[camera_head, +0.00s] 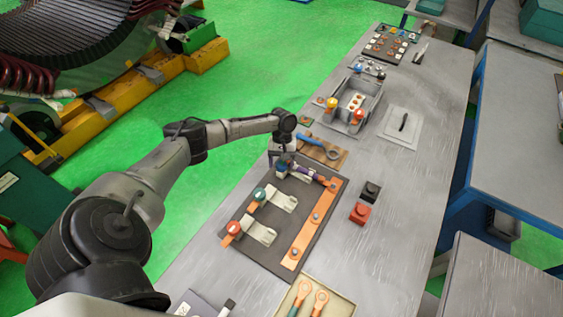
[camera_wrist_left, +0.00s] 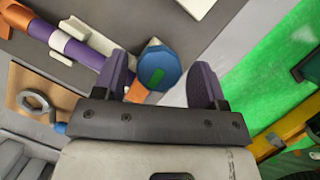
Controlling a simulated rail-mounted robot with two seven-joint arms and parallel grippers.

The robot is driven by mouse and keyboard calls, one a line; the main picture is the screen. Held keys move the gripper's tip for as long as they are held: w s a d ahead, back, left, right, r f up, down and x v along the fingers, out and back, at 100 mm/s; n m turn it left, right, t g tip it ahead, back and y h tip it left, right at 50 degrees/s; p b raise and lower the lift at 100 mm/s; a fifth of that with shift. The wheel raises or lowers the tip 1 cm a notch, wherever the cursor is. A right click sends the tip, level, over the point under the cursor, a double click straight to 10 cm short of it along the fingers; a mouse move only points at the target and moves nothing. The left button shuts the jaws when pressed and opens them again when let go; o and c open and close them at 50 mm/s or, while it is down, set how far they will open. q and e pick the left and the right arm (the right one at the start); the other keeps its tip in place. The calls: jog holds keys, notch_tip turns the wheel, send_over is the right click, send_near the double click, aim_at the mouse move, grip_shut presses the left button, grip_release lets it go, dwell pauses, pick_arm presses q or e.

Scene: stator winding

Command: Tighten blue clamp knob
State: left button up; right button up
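The blue clamp knob (camera_wrist_left: 158,68), with a green mark on its top, lies between the two purple-padded fingers of my left gripper (camera_wrist_left: 158,80) in the left wrist view. A narrow gap shows on each side, so the fingers look open around the knob; contact cannot be told. In the head view my left gripper (camera_head: 282,157) points down at the far left corner of the dark board (camera_head: 277,235), over the blue knob (camera_head: 281,170). A purple-sleeved orange bar (camera_head: 306,173) lies beside the knob. My right gripper is not in view.
A green knob (camera_head: 259,195) and an orange-red knob (camera_head: 235,229) stand on the same board, beside a copper bar (camera_head: 309,230). Black (camera_head: 371,190) and red (camera_head: 360,212) blocks stand to the right. A wrench (camera_head: 329,152) and a grey bin (camera_head: 354,104) are farther back.

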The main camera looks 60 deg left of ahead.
pick_arm(q)
jog(key=shift+o, duration=0.5)
jog(key=shift+r, duration=0.1)
jog(key=v, duration=1.3)
jog(key=shift+r, duration=0.3)
jog(key=shift+a, duration=0.1)
